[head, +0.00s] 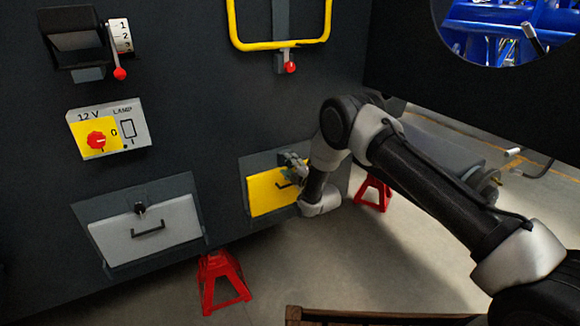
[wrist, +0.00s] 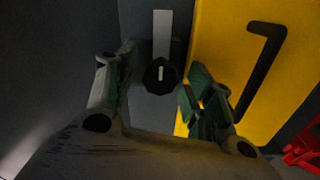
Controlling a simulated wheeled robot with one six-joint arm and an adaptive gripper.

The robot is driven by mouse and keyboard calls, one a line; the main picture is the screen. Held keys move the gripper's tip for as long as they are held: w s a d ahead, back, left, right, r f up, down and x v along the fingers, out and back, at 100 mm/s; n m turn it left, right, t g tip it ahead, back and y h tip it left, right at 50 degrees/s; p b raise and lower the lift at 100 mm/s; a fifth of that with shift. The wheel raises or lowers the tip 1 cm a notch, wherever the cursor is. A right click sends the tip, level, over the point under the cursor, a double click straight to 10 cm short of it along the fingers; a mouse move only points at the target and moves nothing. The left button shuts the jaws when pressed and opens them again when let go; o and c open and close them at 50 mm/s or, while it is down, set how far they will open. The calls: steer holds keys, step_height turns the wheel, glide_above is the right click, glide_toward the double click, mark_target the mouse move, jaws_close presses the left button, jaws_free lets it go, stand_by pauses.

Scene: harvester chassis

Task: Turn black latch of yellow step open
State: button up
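The yellow step (head: 265,196) is set in the dark panel at the lower middle of the head view, with a black handle. It fills the right part of the wrist view (wrist: 221,50), where its handle (wrist: 262,70) also shows. The black latch (wrist: 160,77) is a round knob with a white mark, next to the step's edge below a light grey strip. My gripper (wrist: 160,88) is open, with one finger on each side of the knob in the picture. I cannot tell whether either finger touches it. In the head view my gripper (head: 293,170) hides the latch.
A grey drawer (head: 150,231) with its own black latch is at the lower left. A 12 V lamp switch panel (head: 108,129) and a yellow bar (head: 280,45) are above. Red stands (head: 222,282) are below the chassis. Open floor lies in front.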

steer(key=v, duration=1.2)
